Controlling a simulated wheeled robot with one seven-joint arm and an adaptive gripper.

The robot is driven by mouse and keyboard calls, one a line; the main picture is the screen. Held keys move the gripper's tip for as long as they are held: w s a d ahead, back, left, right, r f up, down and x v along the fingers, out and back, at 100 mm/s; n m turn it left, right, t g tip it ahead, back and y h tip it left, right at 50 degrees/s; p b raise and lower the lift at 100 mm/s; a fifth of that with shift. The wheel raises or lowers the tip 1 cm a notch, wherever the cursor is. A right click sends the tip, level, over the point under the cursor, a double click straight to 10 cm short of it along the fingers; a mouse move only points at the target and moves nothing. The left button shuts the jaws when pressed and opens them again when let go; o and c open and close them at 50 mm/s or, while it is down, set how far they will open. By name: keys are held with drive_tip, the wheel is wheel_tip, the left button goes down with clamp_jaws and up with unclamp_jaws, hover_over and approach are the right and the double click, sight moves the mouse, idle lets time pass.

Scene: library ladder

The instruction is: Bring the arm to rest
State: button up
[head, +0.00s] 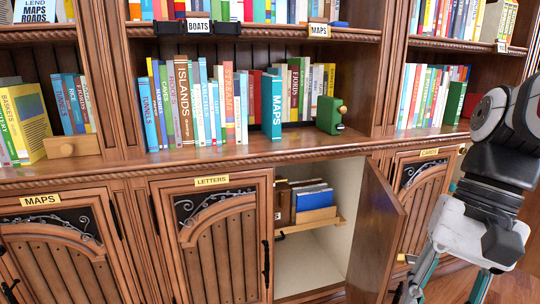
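My arm comes in at the right edge of the head view, with its grey and black joint high up and dark links hanging below it.
A green box (329,115) and blue MAPS book (272,106) stand on the shelf. Wooden floor shows lower right.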

drive_tip(key=s+f+n+t+h, duration=0.25)
drive_tip(key=s+n+h, duration=0.2)
drive_tip(key=s, duration=0.65)
wheel_tip(320, 180, up, 34)
drive_tip(key=n+t+p, duration=0.1)
drive_tip(key=t+p, duration=0.3)
drive_tip(key=p, duration=2.8)
drive_tip(key=shift+a+y, duration=0.2)
drive_tip(key=shift+y, duration=0.25)
drive_tip(key=shift+w+r, duration=0.1)
